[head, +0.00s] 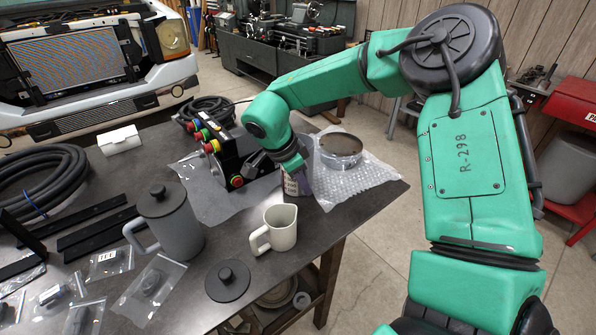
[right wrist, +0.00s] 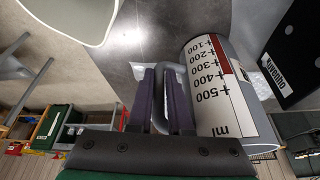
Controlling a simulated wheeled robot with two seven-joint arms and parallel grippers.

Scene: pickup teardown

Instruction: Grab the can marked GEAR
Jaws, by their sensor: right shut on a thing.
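A can with an "ml" scale (right wrist: 213,90) shows large in the right wrist view, with black numbers and a red mark on its pale side and a grey handle (right wrist: 190,118). No GEAR marking can be read on the side I see. My right gripper (right wrist: 163,72) has its purple fingers shut on the handle. In the head view the can (head: 290,185) is mostly hidden behind my right gripper (head: 304,183), near the table's right side. I cannot tell whether it touches the table. My left gripper is not in view.
A pale spouted mug (head: 284,228) stands just in front. A dark lidded pitcher (head: 168,222) and loose lid (head: 228,281) are left of it. A round can (head: 340,148) sits on bubble wrap to the right.

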